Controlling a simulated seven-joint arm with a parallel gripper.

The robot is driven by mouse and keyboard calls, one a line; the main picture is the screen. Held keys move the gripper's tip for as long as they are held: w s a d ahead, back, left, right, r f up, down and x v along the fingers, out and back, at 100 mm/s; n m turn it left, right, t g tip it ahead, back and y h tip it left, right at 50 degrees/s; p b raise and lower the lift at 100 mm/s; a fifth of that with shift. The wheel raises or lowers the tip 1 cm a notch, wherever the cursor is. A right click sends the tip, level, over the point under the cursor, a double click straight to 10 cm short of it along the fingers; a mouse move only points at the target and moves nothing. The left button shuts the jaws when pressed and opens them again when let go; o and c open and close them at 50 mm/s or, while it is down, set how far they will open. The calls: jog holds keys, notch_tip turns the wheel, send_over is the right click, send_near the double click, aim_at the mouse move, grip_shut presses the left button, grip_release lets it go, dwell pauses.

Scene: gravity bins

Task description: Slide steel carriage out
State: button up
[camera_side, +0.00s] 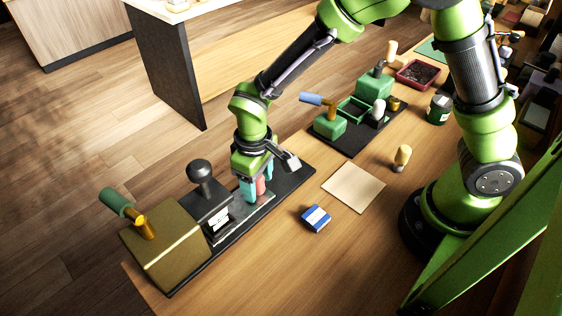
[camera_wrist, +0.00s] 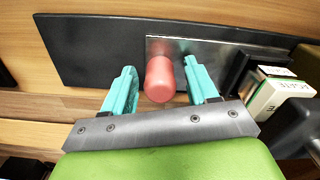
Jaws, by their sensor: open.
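The steel carriage (camera_wrist: 215,47) is a flat grey metal plate on a black base board (camera_side: 293,180); in the side view it also shows (camera_side: 240,211), partly behind my gripper. A rounded pink-red handle (camera_wrist: 160,82) stands at one end of the plate. My gripper (camera_wrist: 161,68) is open, with one teal finger on each side of the handle and visible gaps between. In the side view my gripper (camera_side: 259,190) is low over the board with the handle (camera_side: 261,187) between its fingers. Whether the fingers touch the board is hidden.
A black block with a round knob (camera_side: 200,171) and a white label stands beside the plate. A brass-coloured block (camera_side: 170,248) with a green-handled lever is at the board's near end. A blue box (camera_side: 316,218), a tan sheet (camera_side: 353,187) and green fixtures (camera_side: 330,124) lie to the right.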

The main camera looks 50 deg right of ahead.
grip_shut()
jog(key=shift+d, duration=0.1)
jog(key=d, duration=1.1)
jog(key=shift+d, duration=0.25)
jog(key=shift+c, duration=0.8)
grip_release()
jog(key=shift+o, duration=0.8)
jog(key=shift+a, duration=0.1)
notch_tip(320, 180, up, 17)
